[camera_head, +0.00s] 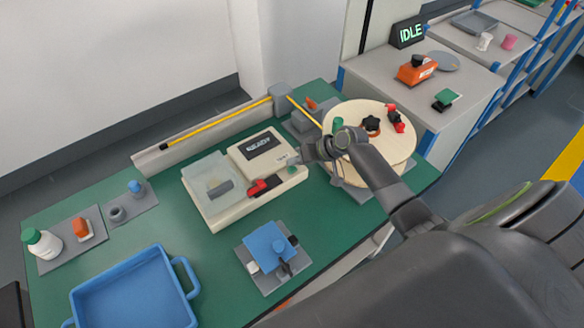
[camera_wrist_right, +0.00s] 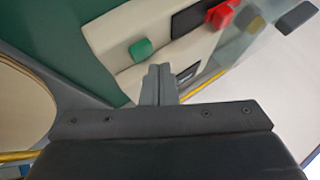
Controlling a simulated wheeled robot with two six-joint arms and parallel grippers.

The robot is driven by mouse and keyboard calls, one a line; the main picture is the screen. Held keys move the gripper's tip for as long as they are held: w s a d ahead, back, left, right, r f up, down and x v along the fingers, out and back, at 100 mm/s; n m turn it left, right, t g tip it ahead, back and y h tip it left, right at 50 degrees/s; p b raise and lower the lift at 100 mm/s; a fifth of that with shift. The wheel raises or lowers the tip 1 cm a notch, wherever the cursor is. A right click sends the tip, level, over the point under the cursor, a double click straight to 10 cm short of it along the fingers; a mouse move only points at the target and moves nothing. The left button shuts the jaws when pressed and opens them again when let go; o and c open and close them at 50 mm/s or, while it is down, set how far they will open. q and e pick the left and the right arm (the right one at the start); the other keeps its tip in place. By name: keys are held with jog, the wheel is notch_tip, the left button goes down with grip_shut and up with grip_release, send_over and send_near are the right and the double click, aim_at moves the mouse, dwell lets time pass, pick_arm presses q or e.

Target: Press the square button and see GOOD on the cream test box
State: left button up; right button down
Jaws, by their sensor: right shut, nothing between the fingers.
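The cream test box (camera_head: 220,208) stands on the green bench in the head view; its dark screen (camera_head: 263,145) reads READY. A red clamp with a black part (camera_head: 264,186) sits on the box and shows red in the wrist view (camera_wrist_right: 222,14). A green square button (camera_wrist_right: 141,50) is on the box's cream face in the wrist view; it is small in the head view (camera_head: 292,169). My right gripper (camera_head: 304,157) is shut and empty over the box's right edge. Its fingertips (camera_wrist_right: 160,70) appear just beside the button; contact cannot be told. My left gripper is out of view.
A round wooden reel (camera_head: 400,150) stands right of the box. A blue tray (camera_head: 130,290) and a fixture with a blue plate (camera_head: 268,243) are nearer. A yellow cable (camera_head: 220,122) runs along the back. A separate sign (camera_head: 410,32) reads IDLE.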

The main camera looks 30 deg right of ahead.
jog(key=shift+f, duration=0.15)
jog(key=shift+f, duration=0.25)
jog(key=shift+s+a+f+b, duration=0.1)
jog(key=shift+s+f+b, duration=0.15)
jog(key=shift+f+b, duration=0.5)
dwell(0.9)
jog(key=shift+r, duration=0.1)
jog(key=shift+w+d+r+p, duration=0.15)
jog(key=shift+r+p, duration=0.2)
jog(key=shift+p, duration=0.05)
jog(key=shift+w+d+r+p, duration=0.1)
jog(key=shift+r+p, duration=0.25)
jog(key=shift+p, duration=0.05)
jog(key=shift+d+r, duration=0.2)
